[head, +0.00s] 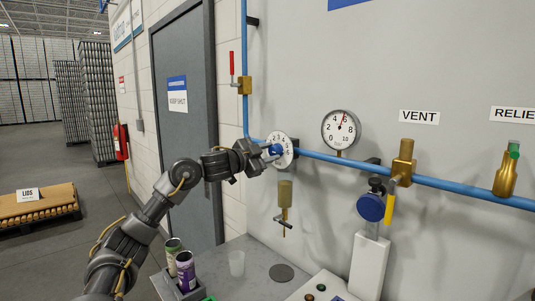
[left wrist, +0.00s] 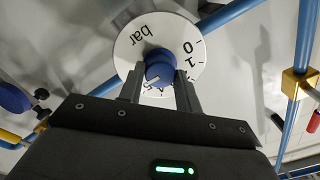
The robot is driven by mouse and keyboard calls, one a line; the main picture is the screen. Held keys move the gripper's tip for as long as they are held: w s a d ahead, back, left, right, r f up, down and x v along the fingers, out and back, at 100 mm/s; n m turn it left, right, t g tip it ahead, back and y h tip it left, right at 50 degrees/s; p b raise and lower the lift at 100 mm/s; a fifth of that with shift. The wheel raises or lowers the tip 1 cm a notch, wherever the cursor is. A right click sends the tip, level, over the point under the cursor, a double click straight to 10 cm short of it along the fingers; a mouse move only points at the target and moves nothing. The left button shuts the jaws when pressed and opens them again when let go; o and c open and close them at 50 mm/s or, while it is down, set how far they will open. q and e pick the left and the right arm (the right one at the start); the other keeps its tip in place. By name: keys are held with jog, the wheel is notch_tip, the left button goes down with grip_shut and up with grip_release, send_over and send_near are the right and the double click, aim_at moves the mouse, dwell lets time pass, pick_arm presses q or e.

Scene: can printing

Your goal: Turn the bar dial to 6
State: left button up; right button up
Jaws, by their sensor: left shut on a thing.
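The bar dial is a white disc (head: 289,150) with a blue knob, set on the blue pipe on the wall. In the left wrist view the disc (left wrist: 130,45) shows "bar", 0 and 1, with a few lower digits partly covered by the fingers. My left gripper (head: 270,152) is shut on the blue knob (left wrist: 159,66), a finger on each side. A white line on the knob points to the lower left; the number there is unclear. The round gauge (head: 341,130) right of the dial has its needle pointing roughly up, near 4 to 6. My right gripper is out of view.
The blue pipe (head: 450,184) runs right past a brass vent valve (head: 402,162) with a yellow handle and a brass relief valve (head: 506,176). A brass drain fitting (head: 285,195) hangs below the dial.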

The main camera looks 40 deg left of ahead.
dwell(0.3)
pick_arm(q)
jog(key=o, duration=1)
jog(key=shift+s+f, duration=0.1)
jog(key=shift+s, duration=0.1)
jog(key=s+b, duration=0.7)
jog(key=s, duration=0.3)
jog(key=shift+s+a+b, duration=0.2)
jog(key=shift+a+b, duration=0.15)
jog(key=shift+a, duration=0.05)
